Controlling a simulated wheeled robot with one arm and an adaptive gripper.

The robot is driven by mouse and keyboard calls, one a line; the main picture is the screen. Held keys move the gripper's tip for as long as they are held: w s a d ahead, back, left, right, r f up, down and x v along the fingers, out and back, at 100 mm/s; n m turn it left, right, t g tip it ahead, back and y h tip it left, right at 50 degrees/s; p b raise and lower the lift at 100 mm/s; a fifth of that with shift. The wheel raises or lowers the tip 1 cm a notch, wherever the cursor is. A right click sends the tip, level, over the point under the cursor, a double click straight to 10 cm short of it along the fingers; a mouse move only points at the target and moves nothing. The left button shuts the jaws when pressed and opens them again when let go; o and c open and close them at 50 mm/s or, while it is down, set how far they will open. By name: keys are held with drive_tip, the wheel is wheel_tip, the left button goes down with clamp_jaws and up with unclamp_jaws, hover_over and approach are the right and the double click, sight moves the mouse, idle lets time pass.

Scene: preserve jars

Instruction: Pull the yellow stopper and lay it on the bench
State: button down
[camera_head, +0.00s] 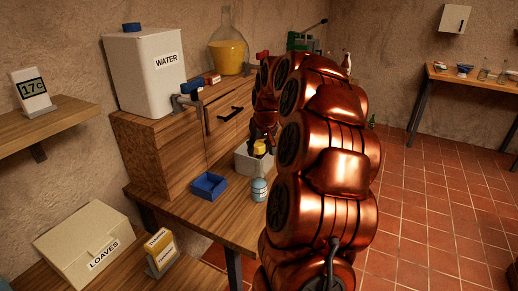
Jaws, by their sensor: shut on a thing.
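The yellow stopper (259,147) shows just below my gripper (262,139), above a pale grey box (244,162) on the wooden bench (225,213). My gripper is shut on the stopper, pointing down. My copper-coloured arm fills the middle of the view and hides the right side of the gripper and box. I cannot tell whether the stopper is seated in something or clear of it.
A blue tray (209,186) and a small blue-grey jar (259,190) stand on the bench's front part. A wooden cabinet (160,155) behind carries a white water container (146,75) and a glass flask (228,55). Bare bench shows between tray and jar.

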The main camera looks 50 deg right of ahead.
sight(258, 142)
drive_tip(key=shift+r, duration=2)
